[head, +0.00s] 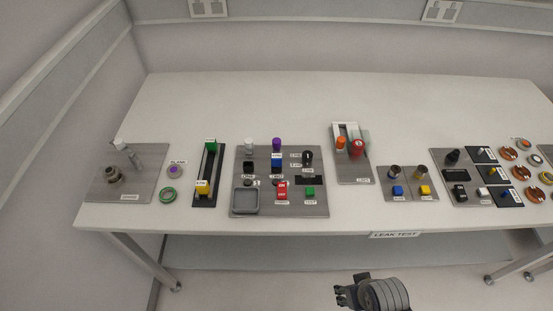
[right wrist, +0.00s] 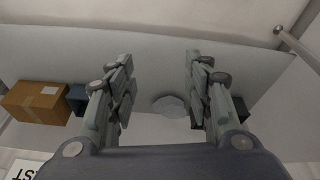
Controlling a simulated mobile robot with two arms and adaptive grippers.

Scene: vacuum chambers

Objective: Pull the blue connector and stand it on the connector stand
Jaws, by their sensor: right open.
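Several blue parts show in the head view, and I cannot tell for sure which is the blue connector. A blue block (head: 397,190) sits on a small grey plate right of centre, in front of a dark round post (head: 394,172). Another blue block (head: 277,165) is on the middle panel, below a purple knob. A small blue-tipped part (head: 504,193) is on a black plate at the right. I cannot make out which fixture is the connector stand. My right gripper (head: 344,296) is in front of the table; in the right wrist view (right wrist: 160,90) its fingers are apart and empty.
The white table (head: 270,100) has a clear back half. A yellow block (head: 425,190) stands beside the blue one. A grey fixture (head: 354,170) with red and orange parts is to the left. The right wrist view shows a cardboard box (right wrist: 38,102) on the left.

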